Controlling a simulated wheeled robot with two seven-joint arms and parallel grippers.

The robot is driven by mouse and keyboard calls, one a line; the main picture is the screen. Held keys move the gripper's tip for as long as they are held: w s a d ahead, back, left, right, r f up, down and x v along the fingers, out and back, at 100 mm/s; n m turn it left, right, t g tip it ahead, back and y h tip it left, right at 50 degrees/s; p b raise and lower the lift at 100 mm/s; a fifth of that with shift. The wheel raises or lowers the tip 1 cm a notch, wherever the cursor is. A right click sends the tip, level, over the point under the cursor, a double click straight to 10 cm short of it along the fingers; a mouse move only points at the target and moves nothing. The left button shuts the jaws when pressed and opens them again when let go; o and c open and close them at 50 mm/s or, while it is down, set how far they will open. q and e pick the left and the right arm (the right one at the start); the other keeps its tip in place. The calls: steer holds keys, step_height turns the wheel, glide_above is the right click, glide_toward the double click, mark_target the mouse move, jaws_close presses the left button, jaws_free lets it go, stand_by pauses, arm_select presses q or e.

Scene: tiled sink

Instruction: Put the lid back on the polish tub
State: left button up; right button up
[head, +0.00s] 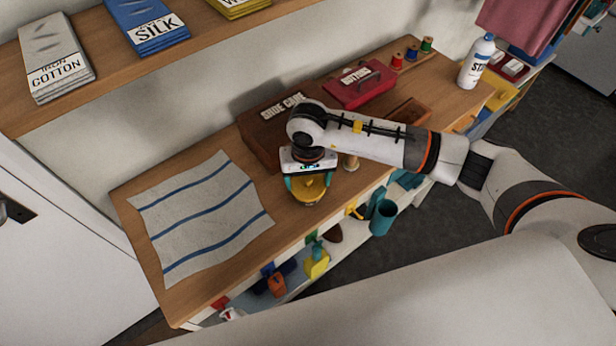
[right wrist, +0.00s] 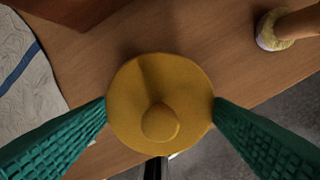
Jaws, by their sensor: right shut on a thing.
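The yellow round lid (head: 310,187) with a knob on top is between the two teal fingers of my right gripper (head: 308,184), near the front edge of the wooden worktop. In the right wrist view the lid (right wrist: 160,75) faces the camera, and the fingers (right wrist: 160,112) press on its left and right rim. A narrow rim of something shows just under the lid in the head view, perhaps the polish tub; the lid hides the rest. I cannot tell whether the lid touches it. My left gripper is not in view.
A striped cloth (head: 203,212) lies left on the worktop. A brown shoe-care box (head: 262,140) stands behind my gripper, and a wooden-handled brush (right wrist: 272,32) is close to the right. A red button box (head: 360,88) and a white bottle (head: 475,65) are farther right.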

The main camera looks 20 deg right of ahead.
steer(key=shift+b, duration=0.8)
stand_by(1.1)
steer(key=shift+f+b, duration=0.2)
steer(key=shift+b, duration=0.85)
stand_by(0.8)
stand_by(0.3)
steer(key=o, duration=1)
steer(key=shift+o, duration=0.3)
steer(key=shift+r, duration=0.1)
steer(key=shift+r+p, duration=1.2)
steer(key=shift+r, duration=2.25)
steer(key=shift+c, duration=0.2)
jaws_close()
